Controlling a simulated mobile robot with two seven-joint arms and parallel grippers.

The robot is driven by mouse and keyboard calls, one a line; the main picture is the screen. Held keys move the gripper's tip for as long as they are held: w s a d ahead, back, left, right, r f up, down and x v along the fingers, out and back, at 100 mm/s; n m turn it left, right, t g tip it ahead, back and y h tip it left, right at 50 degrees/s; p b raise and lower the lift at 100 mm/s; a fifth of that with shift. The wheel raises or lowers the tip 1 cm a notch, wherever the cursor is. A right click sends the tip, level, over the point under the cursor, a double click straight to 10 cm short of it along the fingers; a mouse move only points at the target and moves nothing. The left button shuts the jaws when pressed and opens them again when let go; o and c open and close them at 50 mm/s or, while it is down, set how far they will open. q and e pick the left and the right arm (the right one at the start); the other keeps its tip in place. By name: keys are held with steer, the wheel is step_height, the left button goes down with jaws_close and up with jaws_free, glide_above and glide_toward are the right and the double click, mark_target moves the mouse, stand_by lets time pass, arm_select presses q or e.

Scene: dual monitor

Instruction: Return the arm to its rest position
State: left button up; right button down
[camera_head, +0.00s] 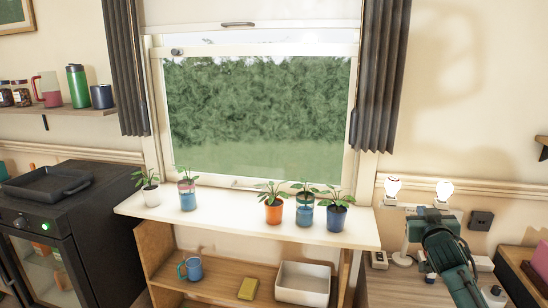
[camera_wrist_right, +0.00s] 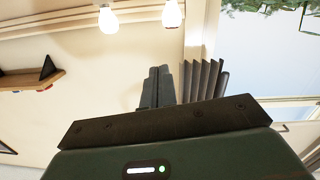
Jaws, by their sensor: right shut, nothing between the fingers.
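My right arm, dark green, comes in at the lower right of the head view. Its gripper (camera_head: 432,213) is raised in front of the wall at the right, near two lit bulbs. In the right wrist view the fingers of this gripper (camera_wrist_right: 157,86) are together with nothing between them. My left arm and gripper do not show in either view.
Two lit bulbs (camera_head: 392,187) (camera_head: 445,190) are close to the gripper. A white windowsill (camera_head: 240,220) with several potted plants runs left of it. Below is a wooden shelf with a white bin (camera_head: 303,284). A black oven (camera_head: 95,230) stands at the left.

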steer(key=s+a+f+n+g+y, duration=0.1)
steer(key=s+a+f+n+y, duration=0.1)
steer(key=s+a+f, duration=0.3)
steer(key=s+a+f+n+y, duration=0.2)
steer(key=a+f+n, duration=0.15)
steer(key=f, duration=0.35)
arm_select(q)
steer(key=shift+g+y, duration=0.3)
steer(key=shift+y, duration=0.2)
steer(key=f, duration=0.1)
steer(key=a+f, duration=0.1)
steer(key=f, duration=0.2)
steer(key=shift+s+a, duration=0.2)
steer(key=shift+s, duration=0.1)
arm_select(e)
steer(key=s+a+f+g+y, duration=0.1)
steer(key=s+a+f, duration=0.3)
steer(key=s, duration=0.6)
steer(key=s+a+f+m+g+y, duration=0.1)
steer(key=s+a+f, duration=0.4)
steer(key=s, duration=0.6)
steer(key=s+a+f+g+y, duration=0.1)
steer(key=s+a+f+g, duration=0.2)
steer(key=s, duration=0.8)
steer(key=a+f, duration=0.2)
steer(key=a, duration=0.1)
steer(key=shift+a+f+y, duration=0.2)
steer(key=shift+a+y, duration=0.1)
steer(key=shift+y, duration=0.1)
